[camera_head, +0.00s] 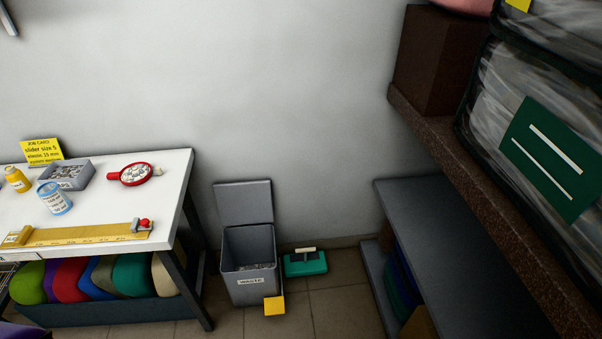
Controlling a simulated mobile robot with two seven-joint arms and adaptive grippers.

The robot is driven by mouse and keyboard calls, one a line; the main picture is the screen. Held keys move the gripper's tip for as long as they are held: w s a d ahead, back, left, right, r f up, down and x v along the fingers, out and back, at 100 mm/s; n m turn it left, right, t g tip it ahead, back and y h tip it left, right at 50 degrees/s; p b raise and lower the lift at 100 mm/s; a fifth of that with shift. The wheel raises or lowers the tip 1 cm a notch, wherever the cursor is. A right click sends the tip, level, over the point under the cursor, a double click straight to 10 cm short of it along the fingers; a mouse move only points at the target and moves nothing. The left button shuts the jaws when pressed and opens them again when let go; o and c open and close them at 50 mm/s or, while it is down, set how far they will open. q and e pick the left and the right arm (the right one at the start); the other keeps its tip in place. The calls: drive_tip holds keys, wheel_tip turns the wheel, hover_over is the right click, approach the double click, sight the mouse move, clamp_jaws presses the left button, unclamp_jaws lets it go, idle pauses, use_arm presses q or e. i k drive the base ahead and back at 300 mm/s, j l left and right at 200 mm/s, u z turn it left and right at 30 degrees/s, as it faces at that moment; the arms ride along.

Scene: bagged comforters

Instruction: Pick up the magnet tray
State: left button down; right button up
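A round red dish (135,174) with small pale and dark pieces in it sits at the back right of the white table (112,205). It looks most like the magnet tray, but I cannot read any label on it. A small pale part shows at its right rim. A grey rectangular tray (88,178) of small parts stands to its left, a short gap away. Neither of my grippers is in view.
A dark shelf (450,240) and bagged comforter (545,85) occupy the right.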

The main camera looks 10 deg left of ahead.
sight(135, 174)
drive_tip(key=u, duration=1.45)
drive_tip(key=j+z, duration=0.1)
drive_tip(key=z, duration=0.3)
drive_tip(key=i+j+z, duration=0.1)
drive_tip(key=z, duration=0.35)
drive_tip(key=j+z, duration=0.25)
drive_tip(key=j, duration=0.3)
drive_tip(key=j+z, duration=0.25)
drive_tip(key=j, duration=0.3)
